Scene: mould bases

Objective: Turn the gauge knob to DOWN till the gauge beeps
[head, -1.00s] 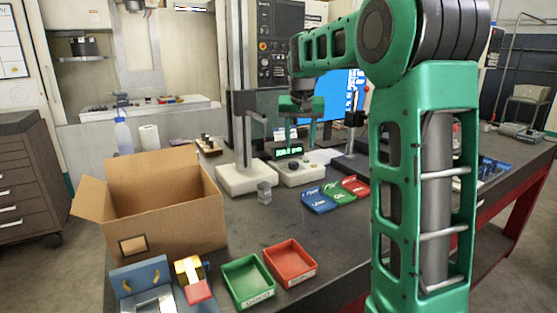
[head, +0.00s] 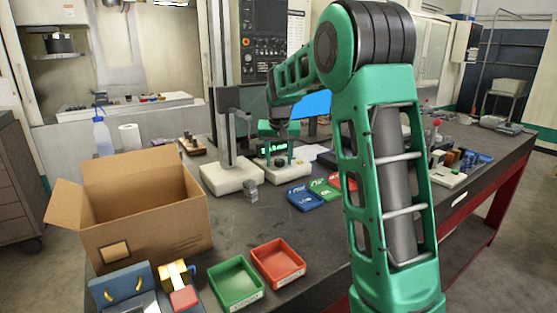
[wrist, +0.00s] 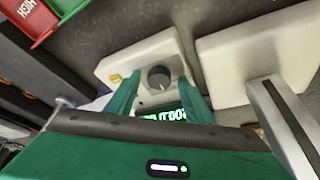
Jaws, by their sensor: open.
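The gauge (wrist: 110,68) is a pale block with a dark round knob (wrist: 158,77) and a lit green display (wrist: 165,115). It stands on the bench in the head view (head: 290,174), where my arm partly covers it. The knob has a pale pointer mark; the DOWN marking is not readable. My gripper (wrist: 160,82) is open, its two green fingers on either side of the knob in the wrist view. A gap shows between each finger and the knob. The display's digits are partly hidden by my gripper's body.
A stand on a pale base (head: 228,178) rises just left of the gauge. A small grey block (head: 251,190) lies in front. Blue, green and red labelled trays (head: 303,198) lie to the right. A cardboard box (head: 150,220) and green (head: 238,282) and red (head: 280,262) trays are nearer.

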